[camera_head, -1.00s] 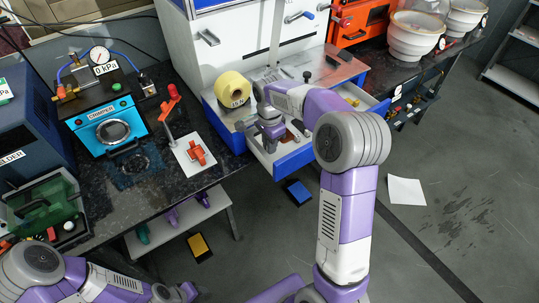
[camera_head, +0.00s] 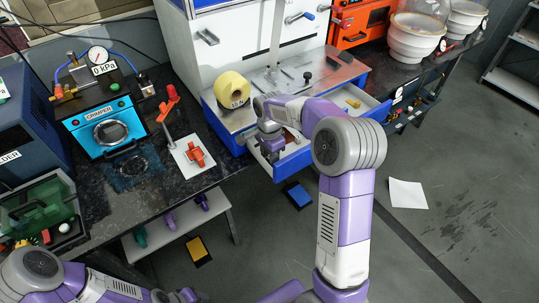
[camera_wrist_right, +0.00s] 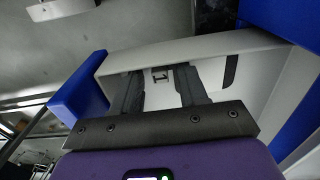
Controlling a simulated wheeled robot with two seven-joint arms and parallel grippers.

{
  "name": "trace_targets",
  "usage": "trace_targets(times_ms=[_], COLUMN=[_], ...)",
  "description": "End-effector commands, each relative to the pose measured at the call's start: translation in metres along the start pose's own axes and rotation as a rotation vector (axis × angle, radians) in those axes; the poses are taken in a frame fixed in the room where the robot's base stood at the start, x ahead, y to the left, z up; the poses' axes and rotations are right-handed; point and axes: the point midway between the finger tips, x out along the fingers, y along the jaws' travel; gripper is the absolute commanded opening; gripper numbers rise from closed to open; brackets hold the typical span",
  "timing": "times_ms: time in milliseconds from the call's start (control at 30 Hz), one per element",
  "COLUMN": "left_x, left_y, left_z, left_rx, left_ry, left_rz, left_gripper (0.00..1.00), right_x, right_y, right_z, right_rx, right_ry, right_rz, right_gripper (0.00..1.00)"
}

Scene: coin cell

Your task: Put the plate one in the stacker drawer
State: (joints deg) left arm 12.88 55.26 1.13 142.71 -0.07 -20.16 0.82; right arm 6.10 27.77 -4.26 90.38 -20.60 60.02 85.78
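The stacker drawer (camera_head: 300,158) is pulled out, with blue sides and a pale interior. My right gripper (camera_head: 272,152) is at its left end in the head view. In the right wrist view the fingers (camera_wrist_right: 160,92) are apart, over the drawer's pale wall (camera_wrist_right: 215,48). A white surface marked "1", which looks like plate one (camera_wrist_right: 160,75), shows between and beyond the fingers. I cannot tell whether it touches them. The arm hides part of the drawer in the head view. My left gripper (camera_head: 182,296) is at the bottom edge, too cut off to read.
A yellow piece (camera_head: 353,102) lies in the drawer's right part. A white board with a red clamp (camera_head: 195,155) lies on the dark bench to the left. The floor in front is mostly clear.

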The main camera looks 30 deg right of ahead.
Motion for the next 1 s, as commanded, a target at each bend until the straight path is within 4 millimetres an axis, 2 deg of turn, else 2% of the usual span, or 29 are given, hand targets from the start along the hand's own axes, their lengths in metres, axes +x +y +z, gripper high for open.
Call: trace_targets(times_ms=[233, 367, 800, 1000], left_x=[0.0, -0.004, -0.033, -0.039], left_y=[0.0, 0.002, 0.012, 0.015], left_z=[0.0, 0.0, 0.001, 0.002], left_rx=[0.0, 0.0, 0.0, 0.0], left_ry=[0.0, 0.0, 0.0, 0.0], left_rz=[0.0, 0.0, 0.0, 0.0], left_gripper=[0.43, 0.43, 0.43, 0.43], right_x=[-0.001, -0.011, -0.1, -0.121], right_y=[0.0, -0.001, -0.001, 0.0], right_z=[0.0, 0.0, 0.0, 0.0], right_rx=[0.0, 0.0, 0.0, 0.0], right_ry=[0.0, 0.001, 0.0, 0.001], right_rz=[0.0, -0.003, -0.004, -0.001], right_gripper=[0.42, 0.42, 0.42, 0.42])
